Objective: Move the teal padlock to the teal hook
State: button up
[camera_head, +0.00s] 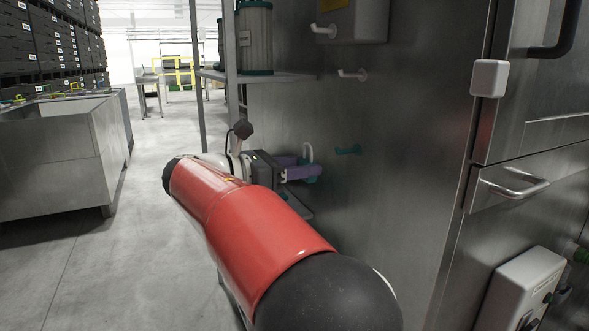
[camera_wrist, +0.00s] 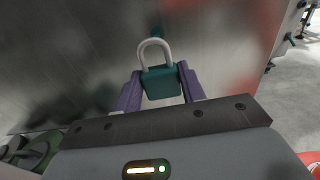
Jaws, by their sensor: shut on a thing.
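The teal padlock (camera_wrist: 161,83) is held between the purple fingers of my gripper (camera_wrist: 158,88) in the wrist view, its pale shackle pointing up and away. In the head view my gripper (camera_head: 303,172) is beside the steel wall, left of the teal hook (camera_head: 348,150). The padlock's shackle (camera_head: 308,152) rises above the fingers there, and a bit of its teal body shows below them. The shackle and the hook look apart in the head view. In the wrist view a dark teal patch behind the shackle appears to be the hook (camera_wrist: 158,33), partly blurred against the wall.
White hooks (camera_head: 352,74) (camera_head: 325,30) stick out of the steel wall above. A shelf (camera_head: 262,76) with a green canister (camera_head: 255,38) stands behind my arm. A steel bin (camera_head: 50,160) is at left, with open floor between. A door handle (camera_head: 513,183) is at right.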

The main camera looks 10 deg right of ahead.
jog(key=shift+b+x, duration=2)
jog(key=shift+x, duration=2.1)
jog(key=shift+w+d+f+p, duration=0.15)
jog(key=shift+d+f+p, duration=0.25)
jog(key=shift+f, duration=0.05)
jog(key=shift+f, duration=0.1)
jog(key=o, duration=1.1)
